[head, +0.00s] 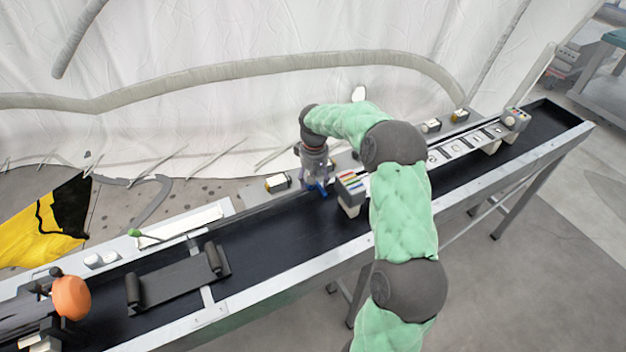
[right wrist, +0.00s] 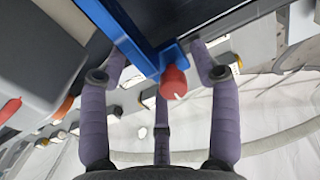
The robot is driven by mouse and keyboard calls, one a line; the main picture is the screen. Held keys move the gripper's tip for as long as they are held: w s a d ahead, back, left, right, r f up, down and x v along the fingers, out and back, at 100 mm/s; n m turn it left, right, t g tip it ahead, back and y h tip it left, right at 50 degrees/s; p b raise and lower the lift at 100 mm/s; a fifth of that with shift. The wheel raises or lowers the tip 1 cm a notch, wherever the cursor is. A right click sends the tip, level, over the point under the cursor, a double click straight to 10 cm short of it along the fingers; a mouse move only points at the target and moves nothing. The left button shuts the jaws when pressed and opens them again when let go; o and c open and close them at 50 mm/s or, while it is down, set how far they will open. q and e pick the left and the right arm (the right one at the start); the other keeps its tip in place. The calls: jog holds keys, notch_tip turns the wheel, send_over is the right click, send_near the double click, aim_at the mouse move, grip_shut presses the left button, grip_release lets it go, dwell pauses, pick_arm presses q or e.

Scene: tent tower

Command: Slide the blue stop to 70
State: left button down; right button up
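The blue stop (head: 318,188) shows only as a small blue piece at the belt's far edge, under my right gripper. In the right wrist view it is a blue bar (right wrist: 118,28) ending in a bracket with a red knob (right wrist: 173,82). My right gripper (head: 316,180) points down at it. In the right wrist view the gripper's purple fingers (right wrist: 160,70) are spread on both sides of the red knob, with visible gaps. A row of white marked plates (head: 457,146) lies along the belt to the right; my arm hides part of it, and I cannot read the numbers. My left gripper is not in view.
A grey block with coloured stripes (head: 351,188) stands just right of the gripper. A similar block (head: 514,118) stands near the belt's right end. The black belt (head: 290,232) is clear left of the gripper up to a dark roller plate (head: 180,284). An orange knob (head: 71,297) is far left.

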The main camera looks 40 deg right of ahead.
jog(key=shift+a, duration=0.1)
notch_tip(320, 180, up, 12)
dwell(0.6)
dwell(0.4)
